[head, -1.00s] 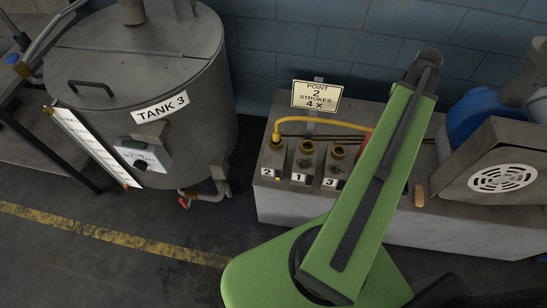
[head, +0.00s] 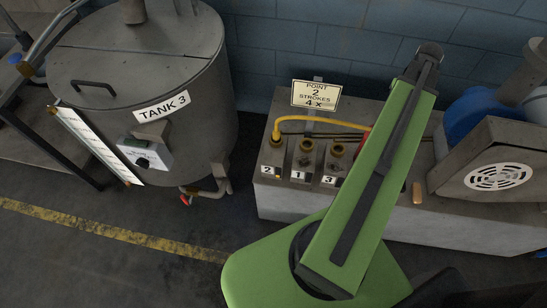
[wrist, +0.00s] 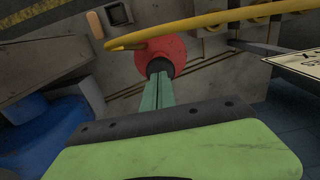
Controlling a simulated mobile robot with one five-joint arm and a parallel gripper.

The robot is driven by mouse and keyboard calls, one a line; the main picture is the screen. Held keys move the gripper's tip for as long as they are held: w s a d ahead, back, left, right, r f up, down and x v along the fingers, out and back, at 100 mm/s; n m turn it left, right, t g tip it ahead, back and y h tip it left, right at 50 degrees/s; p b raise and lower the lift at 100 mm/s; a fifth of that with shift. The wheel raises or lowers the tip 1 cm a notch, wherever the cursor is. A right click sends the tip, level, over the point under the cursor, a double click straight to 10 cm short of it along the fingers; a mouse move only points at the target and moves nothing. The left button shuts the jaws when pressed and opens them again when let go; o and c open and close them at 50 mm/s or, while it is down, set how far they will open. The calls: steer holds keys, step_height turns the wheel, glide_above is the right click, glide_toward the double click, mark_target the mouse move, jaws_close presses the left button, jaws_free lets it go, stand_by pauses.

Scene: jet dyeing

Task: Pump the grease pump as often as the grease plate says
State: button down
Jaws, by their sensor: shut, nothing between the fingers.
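The grease plate (head: 316,95) stands behind the grease points and reads "POINT 2, STROKES 4 X". The yellow hose (head: 320,122) runs from the fitting of point 2 (head: 272,152) to the right, behind my green arm. The red grease pump (wrist: 168,50) shows as a round red body with a dark part at its near side. In the head view my arm hides most of the pump. My gripper (wrist: 160,76) is shut and empty, its fingertips at the dark part. I cannot tell whether they touch it.
Points 1 (head: 304,154) and 3 (head: 335,158) sit beside point 2 on the grey plinth (head: 300,201). A blue motor (head: 476,112) and vented housing (head: 490,165) stand right. Tank 3 (head: 190,65) stands left. The floor between is clear.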

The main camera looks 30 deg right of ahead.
steer(key=shift+f+b, duration=2.45)
steer(key=shift+f, duration=0.05)
steer(key=shift+r, duration=0.1)
step_height(320, 180, up, 5)
steer(key=p, duration=0.5)
steer(key=shift+f+b, duration=2.55)
steer(key=shift+f, duration=0.1)
steer(key=shift+r, duration=0.15)
